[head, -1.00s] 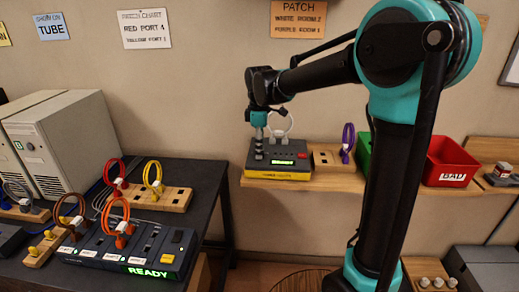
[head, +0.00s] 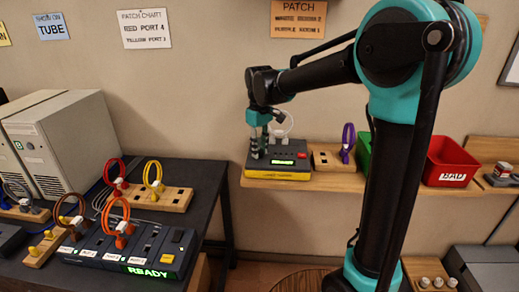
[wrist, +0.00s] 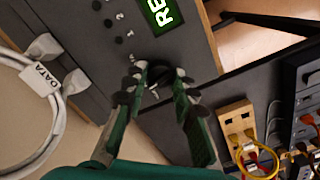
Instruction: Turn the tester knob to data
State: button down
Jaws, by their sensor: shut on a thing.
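The tester (head: 290,172) is a dark box with a yellow base and a lit green display, standing on the wall shelf. Its grey face with the display also shows in the wrist view (wrist: 85,45). My gripper (head: 258,153) is lowered onto the tester's left part. In the wrist view, my gripper (wrist: 158,82) has its green fingers closed around the black round knob (wrist: 160,73) near the panel's edge. The fingers hide much of the knob and its pointer. A white cable loop with a DATA tag (wrist: 40,75) is plugged into the tester beside my gripper.
A wooden rack with a purple loop (head: 348,143) stands right of the tester, then a green bin (head: 364,150) and a red BAD bin (head: 452,160). The dark table (head: 205,190) at left holds colored cable loops and a panel reading READY (head: 150,271).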

jog(key=m, duration=1.1)
jog(key=shift+m, duration=0.4)
dwell(0.3)
jog(key=c, duration=1.2)
grip_release()
jog(key=shift+r, duration=0.1)
notch_tip(320, 180, up, 12)
jog(key=shift+f, duration=0.1)
jog(key=shift+s, duration=0.1)
